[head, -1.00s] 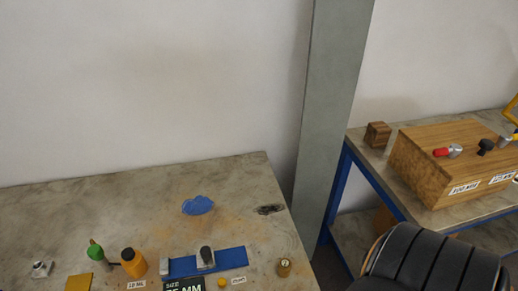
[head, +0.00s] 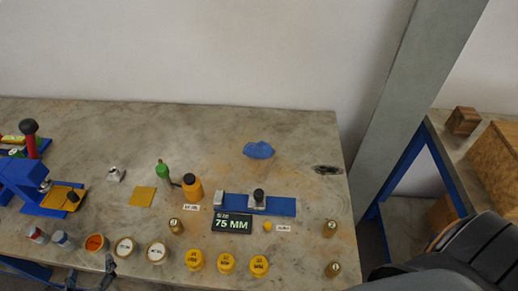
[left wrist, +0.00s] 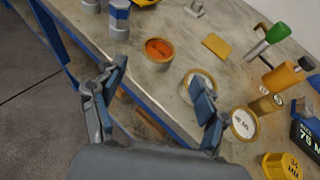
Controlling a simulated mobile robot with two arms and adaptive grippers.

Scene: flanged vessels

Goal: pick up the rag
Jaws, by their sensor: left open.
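The rag (head: 258,150) looks like a small crumpled blue cloth lying flat on the back right part of the workbench in the head view. My left gripper (head: 90,272) is at the front left edge of the bench in the head view, far from the rag. In the left wrist view its two fingers (left wrist: 160,76) are spread apart with nothing between them, over the bench edge. My right gripper is not in view.
The workbench (head: 90,130) holds a blue rail fixture (head: 278,206), a 75 MM sign (head: 232,223), an orange bottle (head: 192,187), a yellow square (head: 142,196) and several yellow caps (head: 227,263). A grey column (head: 393,130) stands to the right. Bare bench surrounds the rag.

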